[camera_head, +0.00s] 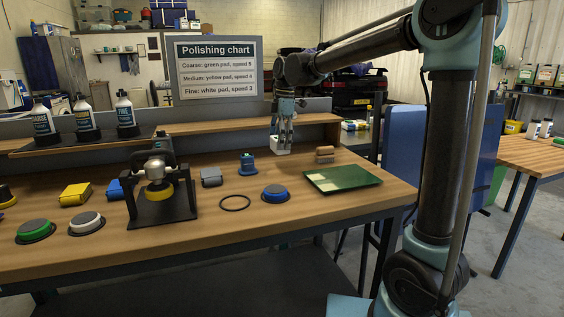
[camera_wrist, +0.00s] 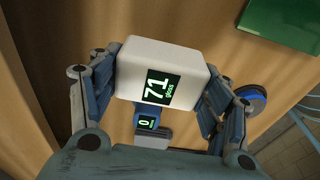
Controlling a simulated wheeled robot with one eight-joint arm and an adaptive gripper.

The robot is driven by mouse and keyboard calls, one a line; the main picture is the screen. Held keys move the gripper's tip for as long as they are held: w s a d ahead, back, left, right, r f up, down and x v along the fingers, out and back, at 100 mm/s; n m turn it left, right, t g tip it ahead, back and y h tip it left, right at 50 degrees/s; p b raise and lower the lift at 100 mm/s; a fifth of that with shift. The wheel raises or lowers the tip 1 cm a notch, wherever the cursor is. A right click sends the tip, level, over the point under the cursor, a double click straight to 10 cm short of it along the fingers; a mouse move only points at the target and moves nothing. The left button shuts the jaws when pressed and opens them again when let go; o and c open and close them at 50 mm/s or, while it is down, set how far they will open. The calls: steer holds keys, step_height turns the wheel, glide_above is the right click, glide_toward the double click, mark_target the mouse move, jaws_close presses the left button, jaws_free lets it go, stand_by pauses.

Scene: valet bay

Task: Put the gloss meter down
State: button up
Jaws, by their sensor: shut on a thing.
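The gloss meter (camera_wrist: 188,72) is a white box with a dark display reading 71 in green. My gripper (camera_head: 283,128) is shut on it, with one finger on each side in the wrist view. In the head view the gloss meter (camera_head: 281,147) hangs under my gripper at the back of the workbench (camera_head: 310,222), between a blue device and a brown block. I cannot tell whether its underside touches the bench top.
A blue device (camera_head: 248,165) with a small display stands left of the meter. A brown block (camera_head: 325,154) is to its right. A green panel (camera_head: 343,178), a blue pad (camera_head: 275,193) and a black ring (camera_head: 235,203) lie nearer. A polisher (camera_head: 160,190) sits in a black stand.

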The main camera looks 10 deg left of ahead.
steer(key=shift+f, duration=3.15)
steer(key=o, duration=1.1)
steer(key=r, duration=0.8)
steer(key=d+r, duration=0.1)
steer(key=r, duration=0.3)
steer(key=shift+w+d, duration=0.1)
steer(key=shift+w, duration=0.3)
steer(key=shift+s+d, duration=0.1)
steer(key=shift+s, duration=0.05)
